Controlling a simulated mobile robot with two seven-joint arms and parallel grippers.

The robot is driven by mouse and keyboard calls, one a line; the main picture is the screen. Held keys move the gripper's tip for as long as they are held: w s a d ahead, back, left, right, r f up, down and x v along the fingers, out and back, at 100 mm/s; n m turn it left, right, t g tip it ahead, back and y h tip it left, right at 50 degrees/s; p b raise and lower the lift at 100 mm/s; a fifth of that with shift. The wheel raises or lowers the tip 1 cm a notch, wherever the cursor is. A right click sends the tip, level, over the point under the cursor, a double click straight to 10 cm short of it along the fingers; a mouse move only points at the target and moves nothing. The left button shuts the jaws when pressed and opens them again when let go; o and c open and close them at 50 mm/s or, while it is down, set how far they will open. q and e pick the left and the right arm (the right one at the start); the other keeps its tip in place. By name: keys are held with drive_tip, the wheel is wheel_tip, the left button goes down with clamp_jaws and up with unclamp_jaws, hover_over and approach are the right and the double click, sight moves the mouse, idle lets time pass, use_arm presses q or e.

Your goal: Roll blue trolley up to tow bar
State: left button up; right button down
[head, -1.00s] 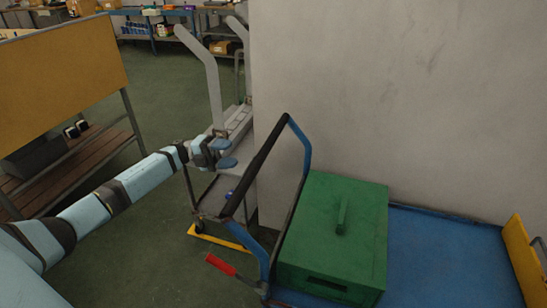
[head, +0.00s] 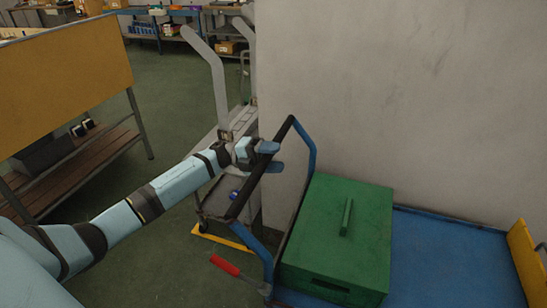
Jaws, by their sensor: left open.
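The blue trolley (head: 455,262) stands at the lower right along the pale wall. Its upright blue frame carries a black push bar (head: 252,183) at the left end, and a green box (head: 352,238) sits on its deck. My left gripper (head: 268,157) is open, with its fingers at the upper part of the black bar; I cannot tell whether they touch it. A red-handled lever (head: 225,265) sticks out low at the trolley's left end. I cannot make out which part is the tow bar. My right gripper is not in view.
A grey cart with pale curved posts (head: 210,75) stands behind the push bar. A yellow bar (head: 222,238) lies low near its base. The pale wall (head: 400,90) closes off the right. A bench with a yellow panel (head: 60,85) stands left. Green floor between is clear.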

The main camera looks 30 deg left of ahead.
use_arm(q)
clamp_jaws()
drive_tip(key=f+x, duration=0.2)
drive_tip(key=x, duration=1.1)
drive_tip(key=d+f+x, duration=0.1)
drive_tip(key=f+x, duration=0.2)
drive_tip(key=x, duration=1)
drive_tip(key=f+b+x, duration=0.1)
drive_tip(key=f+x, duration=0.1)
drive_tip(key=x, duration=1.1)
drive_tip(key=shift+d, duration=0.6)
drive_tip(key=shift+w+d, duration=0.1)
